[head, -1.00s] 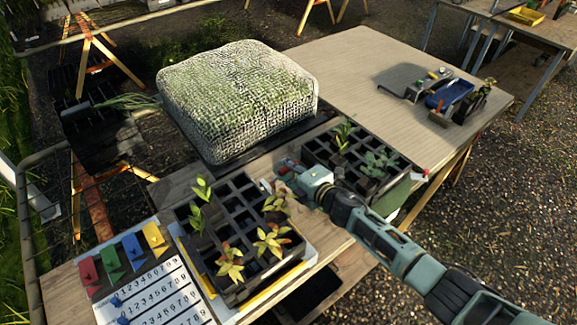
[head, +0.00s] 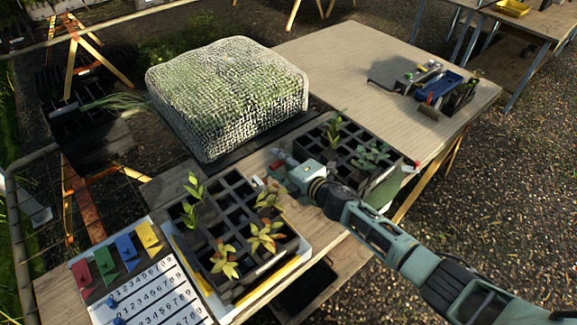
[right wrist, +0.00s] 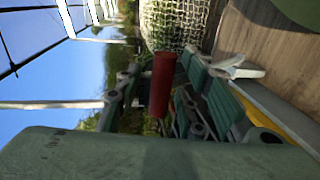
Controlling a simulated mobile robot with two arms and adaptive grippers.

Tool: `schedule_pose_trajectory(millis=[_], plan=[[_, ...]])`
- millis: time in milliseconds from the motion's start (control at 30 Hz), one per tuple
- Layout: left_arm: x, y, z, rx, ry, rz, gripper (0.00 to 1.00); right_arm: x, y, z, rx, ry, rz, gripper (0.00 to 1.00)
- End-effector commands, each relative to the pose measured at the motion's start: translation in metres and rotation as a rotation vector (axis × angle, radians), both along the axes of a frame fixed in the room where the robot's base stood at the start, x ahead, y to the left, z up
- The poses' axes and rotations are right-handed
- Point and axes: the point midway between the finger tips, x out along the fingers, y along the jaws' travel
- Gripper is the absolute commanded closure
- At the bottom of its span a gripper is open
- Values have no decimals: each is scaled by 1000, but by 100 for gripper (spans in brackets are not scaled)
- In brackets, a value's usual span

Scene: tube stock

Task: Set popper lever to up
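A red cylindrical grip, which looks like the popper lever's handle, stands between my right gripper's fingers in the right wrist view (right wrist: 163,84). In the head view, a small red part (head: 277,166) shows at the tips of my right gripper (head: 284,164), in the gap between the two seedling trays. The fingers lie on either side of the red grip; whether they press on it I cannot tell. The lever's base and pivot are hidden, so its setting is not clear. My left gripper is not in view.
The near seedling tray (head: 236,288) and the far seedling tray (head: 385,190) flank the right gripper closely. A mesh-covered block (head: 228,95) sits behind. A numbered board (head: 150,295) with coloured tags lies at the left. The table's far right (head: 350,60) has bare room.

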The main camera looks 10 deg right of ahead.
Motion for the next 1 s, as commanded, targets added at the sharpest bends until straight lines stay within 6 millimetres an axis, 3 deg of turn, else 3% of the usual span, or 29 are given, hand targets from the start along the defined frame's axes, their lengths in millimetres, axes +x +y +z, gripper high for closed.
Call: schedule_pose_trajectory(millis=[167, 600, 1000], plan=[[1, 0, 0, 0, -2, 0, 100, -16, -11, 2, -4, 0, 1, 64], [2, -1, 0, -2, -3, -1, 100, -80, -54, 19, 0, 2, 1, 64], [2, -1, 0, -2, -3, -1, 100, -96, -65, 24, 1, 0, -1, 64]])
